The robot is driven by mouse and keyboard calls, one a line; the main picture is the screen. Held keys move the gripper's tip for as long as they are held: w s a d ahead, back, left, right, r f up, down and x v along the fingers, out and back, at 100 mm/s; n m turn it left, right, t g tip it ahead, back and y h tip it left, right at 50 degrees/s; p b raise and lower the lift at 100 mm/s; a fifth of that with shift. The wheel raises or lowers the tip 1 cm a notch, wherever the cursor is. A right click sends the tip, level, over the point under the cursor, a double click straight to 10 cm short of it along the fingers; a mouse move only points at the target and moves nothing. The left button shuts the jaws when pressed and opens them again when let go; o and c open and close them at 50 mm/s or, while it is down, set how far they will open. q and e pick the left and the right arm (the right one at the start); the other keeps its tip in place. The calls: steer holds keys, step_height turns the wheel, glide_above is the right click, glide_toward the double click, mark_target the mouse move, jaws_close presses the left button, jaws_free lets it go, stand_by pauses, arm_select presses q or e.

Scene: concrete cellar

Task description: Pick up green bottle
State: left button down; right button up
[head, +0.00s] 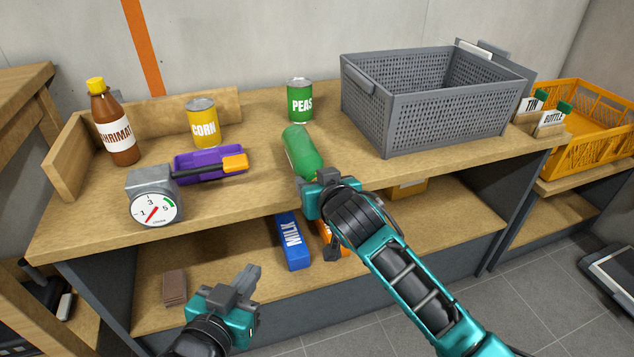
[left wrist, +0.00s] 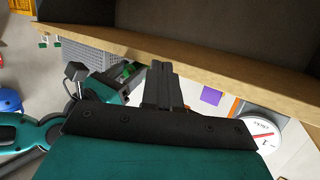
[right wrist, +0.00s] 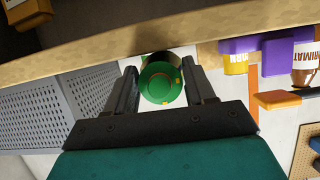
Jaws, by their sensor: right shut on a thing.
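The green bottle (head: 301,153) lies on its side or nearly so at the front of the wooden bench top, its length pointing away from me. I cannot tell whether it touches the bench. My right gripper (head: 318,184) is shut on its near end. In the right wrist view the bottle (right wrist: 161,82) shows end-on as a green disc between the two fingers of the right gripper (right wrist: 163,85). My left gripper (head: 246,284) is low in front of the lower shelf, away from the bottle. Its fingers are together and empty in the left wrist view (left wrist: 164,85).
A grey crate (head: 440,115) stands right of the bottle, and a peas can (head: 300,101) behind it. A purple tray (head: 205,166), gauge (head: 152,197), corn can (head: 202,122) and sauce bottle (head: 113,128) stand left. A milk carton (head: 292,240) is on the lower shelf (head: 210,265).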

arm_select(q)
steer(key=s+a+f+g+y, duration=0.1)
steer(key=s+a+f+g, duration=0.2)
steer(key=s+f, duration=0.5)
steer(key=shift+a+n+g, duration=0.15)
steer(key=shift+n+g, duration=0.25)
steer(key=shift+r, duration=0.1)
arm_select(e)
steer(key=shift+r, duration=0.2)
